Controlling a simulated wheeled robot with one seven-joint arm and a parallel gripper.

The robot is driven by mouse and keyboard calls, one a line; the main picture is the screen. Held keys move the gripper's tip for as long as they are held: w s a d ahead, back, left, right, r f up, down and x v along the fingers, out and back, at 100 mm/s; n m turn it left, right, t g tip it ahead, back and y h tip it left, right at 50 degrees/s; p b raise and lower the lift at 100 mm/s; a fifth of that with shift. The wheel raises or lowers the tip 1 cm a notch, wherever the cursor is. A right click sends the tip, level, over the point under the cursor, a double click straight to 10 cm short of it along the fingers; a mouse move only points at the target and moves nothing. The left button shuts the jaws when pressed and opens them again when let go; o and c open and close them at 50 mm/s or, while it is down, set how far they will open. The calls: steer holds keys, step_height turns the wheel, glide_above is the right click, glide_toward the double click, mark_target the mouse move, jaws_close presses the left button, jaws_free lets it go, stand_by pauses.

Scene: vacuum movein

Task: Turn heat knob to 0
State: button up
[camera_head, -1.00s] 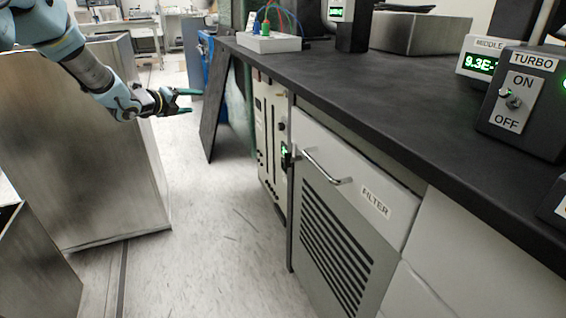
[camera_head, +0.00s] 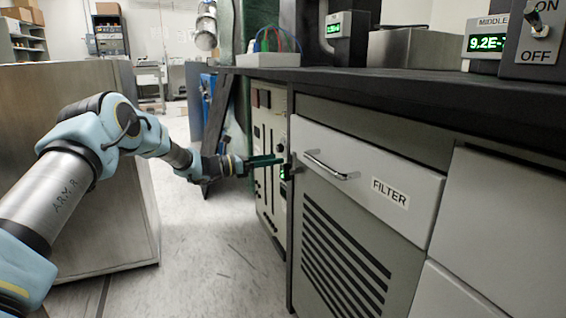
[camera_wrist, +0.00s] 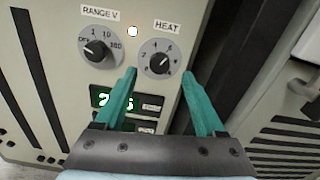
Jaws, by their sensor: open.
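The heat knob (camera_wrist: 160,62) is a dark knob on a round grey numbered dial under a HEAT label in the wrist view. It sits on a pale panel (camera_head: 268,150), which also shows in the head view under the bench. My gripper (camera_wrist: 160,85) has two green fingers, open and empty, pointing at the panel. In the wrist view the fingertips lie to either side of the lower part of the heat dial. I cannot tell whether they touch the panel. In the head view the fingertips (camera_head: 280,158) overlap the panel's right edge, and the knob is hard to make out there.
A RANGE V knob (camera_wrist: 97,50) is left of the heat dial, with a lit indicator (camera_wrist: 132,31) between them. A green display (camera_wrist: 116,101) is below. The FILTER drawer (camera_head: 365,185) with its handle (camera_head: 325,166) stands right of the panel. The black bench top (camera_head: 400,80) is above.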

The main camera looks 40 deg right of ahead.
steer(key=shift+b+x, duration=0.3)
steer(key=shift+x, duration=1.85)
jaws_close()
